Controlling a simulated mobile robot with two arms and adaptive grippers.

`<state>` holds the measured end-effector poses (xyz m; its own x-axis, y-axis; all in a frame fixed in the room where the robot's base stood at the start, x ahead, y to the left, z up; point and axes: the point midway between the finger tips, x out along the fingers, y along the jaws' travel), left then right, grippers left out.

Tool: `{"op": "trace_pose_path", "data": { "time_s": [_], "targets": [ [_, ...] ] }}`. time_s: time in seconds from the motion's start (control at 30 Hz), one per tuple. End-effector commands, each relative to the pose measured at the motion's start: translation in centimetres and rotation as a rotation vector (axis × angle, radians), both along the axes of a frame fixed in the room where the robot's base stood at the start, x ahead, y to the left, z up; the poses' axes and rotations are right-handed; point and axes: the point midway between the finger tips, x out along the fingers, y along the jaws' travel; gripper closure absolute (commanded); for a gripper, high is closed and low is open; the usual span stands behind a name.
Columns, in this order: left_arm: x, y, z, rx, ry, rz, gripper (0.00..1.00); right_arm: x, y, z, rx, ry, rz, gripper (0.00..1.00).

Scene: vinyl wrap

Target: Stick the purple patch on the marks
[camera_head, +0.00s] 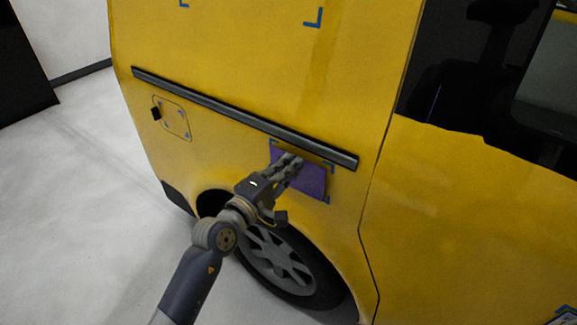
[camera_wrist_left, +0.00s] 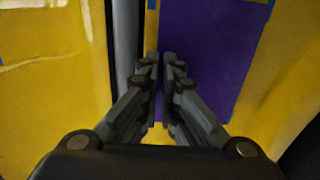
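The purple patch (camera_head: 313,182) lies flat against the yellow van side, just below the black trim strip and above the rear wheel. Blue corner marks (camera_head: 328,199) show around its edges. My left gripper (camera_head: 293,160) is in front of the patch, near its upper part, and covers some of it. In the left wrist view the fingers (camera_wrist_left: 162,72) are together with only a thin gap, and the patch (camera_wrist_left: 212,55) spreads flat behind and right of them. I see no patch material pinched between them. Whether the fingertips touch the patch cannot be told. My right gripper is not in view.
The black trim strip (camera_head: 240,116) runs along the van (camera_head: 240,60) just above the patch. The rear wheel (camera_head: 280,265) is below. A fuel flap (camera_head: 172,118) is at left. More blue marks (camera_head: 314,19) sit higher on the panel. The pale floor (camera_head: 80,220) at left is clear.

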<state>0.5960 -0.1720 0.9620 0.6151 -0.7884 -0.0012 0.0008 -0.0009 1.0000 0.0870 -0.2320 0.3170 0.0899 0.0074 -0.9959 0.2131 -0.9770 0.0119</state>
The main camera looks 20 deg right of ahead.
Motion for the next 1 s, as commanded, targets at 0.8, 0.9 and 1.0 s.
{"op": "trace_pose_path", "data": {
  "time_s": [0.8, 0.9, 1.0],
  "targets": [
    [0.65, -0.81, -0.04, 0.0, 0.0, 0.0, 1.0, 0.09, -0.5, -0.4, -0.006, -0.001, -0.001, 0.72],
    [0.68, -0.84, -0.03, 0.0, 0.0, 0.0, 1.0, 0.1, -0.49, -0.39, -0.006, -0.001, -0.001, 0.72],
    [0.67, -0.83, -0.02, 0.0, 0.0, 0.0, 1.0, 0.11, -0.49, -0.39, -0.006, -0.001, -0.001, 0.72]
  ]
}}
